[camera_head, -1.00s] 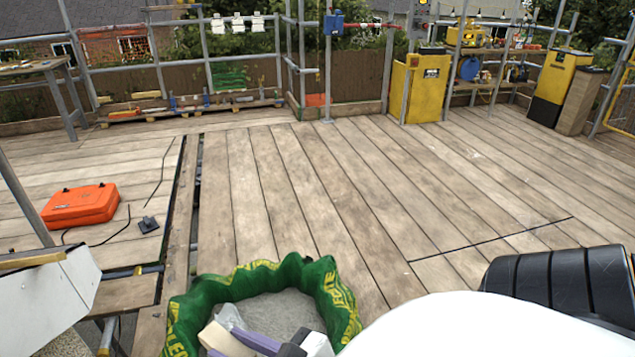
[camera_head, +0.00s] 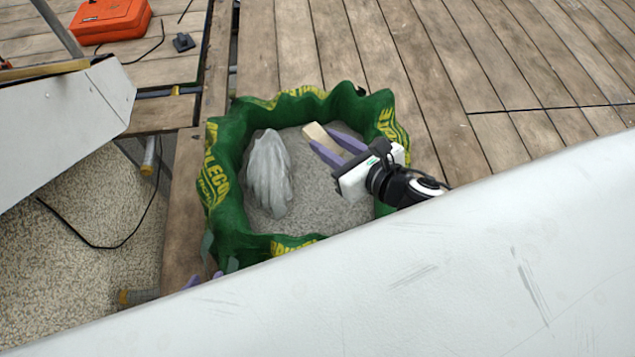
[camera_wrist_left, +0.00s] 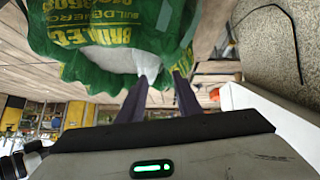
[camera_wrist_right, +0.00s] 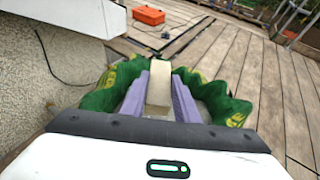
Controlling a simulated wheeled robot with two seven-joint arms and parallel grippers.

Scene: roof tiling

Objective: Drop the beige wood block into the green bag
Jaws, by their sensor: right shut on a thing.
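The green bag (camera_head: 222,180) with yellow lettering stands open in the middle of the head view, with grey gravel-like fill inside. My right gripper (camera_head: 326,146) is over its opening, its purple fingers shut on the beige wood block (camera_head: 316,133). The block also shows between the fingers in the right wrist view (camera_wrist_right: 159,84). Its height above the fill is unclear. My left gripper (camera_wrist_left: 161,80) has its fingers apart and empty, beside the bag's outer wall (camera_wrist_left: 95,30).
A crumpled grey translucent sheet (camera_head: 268,175) lies in the bag's left part. An orange case (camera_head: 110,18) and a small dark object (camera_head: 183,42) lie on the boards. A pebbled surface (camera_head: 75,250) is at left; plank floor (camera_head: 470,90) to the right is clear.

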